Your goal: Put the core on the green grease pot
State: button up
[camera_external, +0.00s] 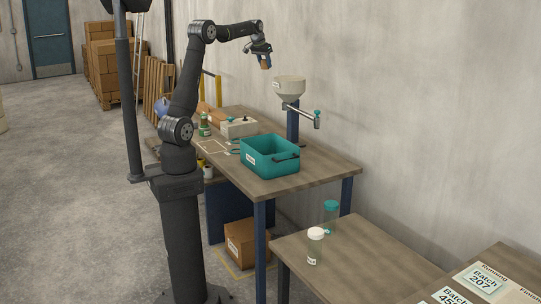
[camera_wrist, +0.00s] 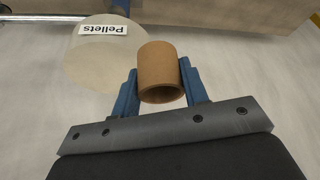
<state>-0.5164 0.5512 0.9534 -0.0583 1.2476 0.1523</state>
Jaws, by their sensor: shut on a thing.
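My gripper (camera_external: 261,53) is raised in the air above the far part of the workbench. In the wrist view my gripper (camera_wrist: 160,88) has its blue fingers shut on the sides of a brown cardboard core (camera_wrist: 160,70), a short hollow tube with one open end facing the camera. The core (camera_external: 265,63) also shows small in the external view. I cannot tell which is the grease pot. Both are apart from the core.
A pellet hopper (camera_external: 289,88), also in the wrist view (camera_wrist: 95,62), stands near the gripper. A teal crate (camera_external: 268,168) and a pale box (camera_external: 238,128) are on the bench (camera_external: 325,172). A white-lidded jar (camera_external: 315,245) stands on the nearer table (camera_external: 365,265).

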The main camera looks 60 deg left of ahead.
jog(key=s+a+n+y, duration=0.1)
jog(key=s+a+n, duration=0.1)
jog(key=s+a, duration=0.8)
jog(key=n+g, duration=0.1)
jog(key=n, duration=0.2)
send_over(204, 121)
jog(key=w+a, duration=0.1)
jog(key=a, duration=0.1)
jog(key=shift+y, duration=0.3)
notch_tip(204, 121, down, 25)
jog(key=shift+d, duration=0.1)
jog(key=shift+f, duration=2.05)
jog(key=shift+f, duration=0.15)
jog(key=o, duration=0.9)
jog(key=shift+o, duration=0.2)
